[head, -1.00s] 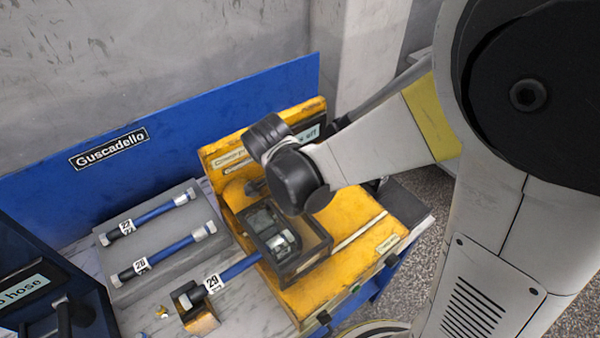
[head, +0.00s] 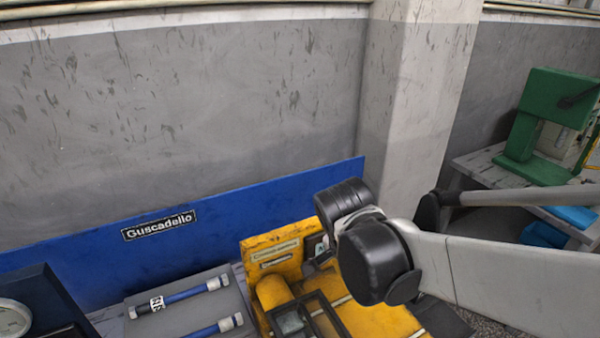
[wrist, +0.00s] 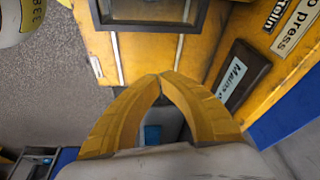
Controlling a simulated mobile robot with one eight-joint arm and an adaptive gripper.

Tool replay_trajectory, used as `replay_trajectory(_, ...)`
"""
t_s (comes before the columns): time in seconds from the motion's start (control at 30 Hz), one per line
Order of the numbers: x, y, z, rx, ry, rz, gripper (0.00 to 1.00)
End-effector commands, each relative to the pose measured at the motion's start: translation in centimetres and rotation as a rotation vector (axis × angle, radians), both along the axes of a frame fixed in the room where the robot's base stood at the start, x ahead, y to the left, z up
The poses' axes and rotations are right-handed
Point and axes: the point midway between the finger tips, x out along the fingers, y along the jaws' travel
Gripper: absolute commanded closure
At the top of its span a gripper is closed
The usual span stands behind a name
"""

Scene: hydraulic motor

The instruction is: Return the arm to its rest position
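My gripper (wrist: 160,75) shows in the wrist view as two yellow fingers with their tips together. Nothing shows held between them; through the gap behind the tips I see a dark area and a bit of blue. My arm comes in from the right in the head view, its black wrist joints in front of the yellow press (head: 285,245). The fingers do not show clearly there. In the wrist view the press's yellow surface (wrist: 140,50) and its dark-framed window (wrist: 150,14) lie beyond the fingertips, apart from them as far as I can tell.
A blue back panel (head: 80,250) stands behind the bench, with a grey hose rack (head: 185,318) left of the press. A green machine (head: 545,120) stands on a side table at the right. A dark label plate (wrist: 243,75) sits right of the fingers.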

Motion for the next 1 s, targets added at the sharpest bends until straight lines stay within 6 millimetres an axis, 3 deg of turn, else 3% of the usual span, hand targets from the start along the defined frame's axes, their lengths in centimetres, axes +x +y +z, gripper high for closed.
replay_trajectory(0.2, -3.7, -2.7, 0.4, 0.006, -0.105, 0.443, 1.0)
replay_trajectory(0.43, -6.3, -4.0, 0.4, -0.106, -0.238, 0.792, 1.0)
replay_trajectory(0.6, -6.9, -4.4, 0.5, -0.168, -0.278, 0.896, 1.0)
replay_trajectory(1.0, -6.9, -4.4, 0.6, -0.177, -0.282, 0.911, 1.0)
